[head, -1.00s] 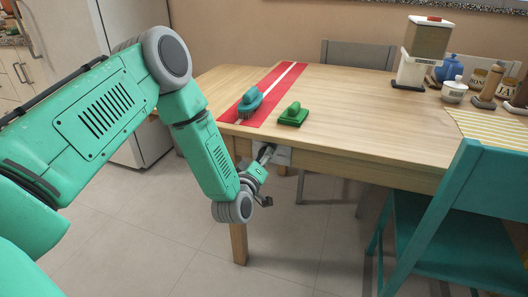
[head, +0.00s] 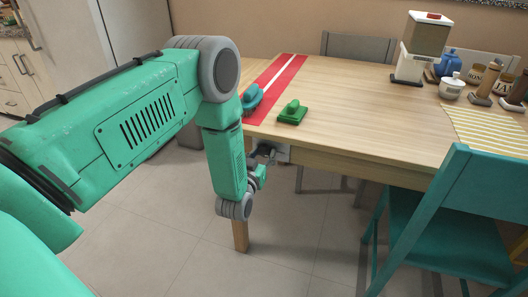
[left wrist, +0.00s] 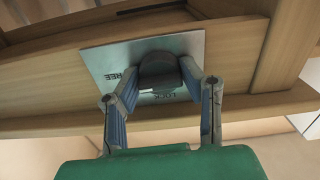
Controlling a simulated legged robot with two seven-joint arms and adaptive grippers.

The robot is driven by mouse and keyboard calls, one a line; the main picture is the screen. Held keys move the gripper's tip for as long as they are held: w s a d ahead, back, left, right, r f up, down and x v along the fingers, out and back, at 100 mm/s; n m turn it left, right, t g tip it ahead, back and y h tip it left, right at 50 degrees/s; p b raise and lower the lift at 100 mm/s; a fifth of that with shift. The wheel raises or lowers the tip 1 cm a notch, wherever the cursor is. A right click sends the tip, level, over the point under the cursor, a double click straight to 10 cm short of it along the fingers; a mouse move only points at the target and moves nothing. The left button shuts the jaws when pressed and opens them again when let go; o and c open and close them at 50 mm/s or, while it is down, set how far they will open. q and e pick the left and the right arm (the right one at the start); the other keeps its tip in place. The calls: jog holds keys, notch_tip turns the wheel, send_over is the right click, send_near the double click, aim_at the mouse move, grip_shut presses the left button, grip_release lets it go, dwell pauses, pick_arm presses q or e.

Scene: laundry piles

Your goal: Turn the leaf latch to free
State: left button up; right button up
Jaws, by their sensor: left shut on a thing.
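The leaf latch is a dark rounded knob (left wrist: 160,66) on a metal plate (left wrist: 108,62) under the table edge. In the left wrist view the plate carries the upside-down words FREE at the left and LOCK below the knob. My left gripper (left wrist: 162,82) has its two fingers closed on either side of the knob. Which word the knob points to is not clear. My right gripper is not in view.
The wooden table (head: 350,100) bears a red runner (head: 285,78), a teal brush (head: 251,98) and a green brush-like object (head: 292,112). A dispenser (head: 420,50) and jars stand at the back right. A teal chair (head: 440,210) stands at the right. Floor before the table is clear.

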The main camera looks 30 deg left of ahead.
pick_arm(q)
jog(key=shift+s+f+m, duration=0.2)
jog(key=shift+f+m, duration=0.15)
jog(key=shift+m, duration=0.15)
jog(key=o, duration=1.1)
jog(key=shift+o, duration=0.2)
jog(key=shift+w+r, duration=0.1)
jog(key=shift+r, duration=0.05)
jog(key=v, duration=1.2)
jog(key=shift+a, duration=0.1)
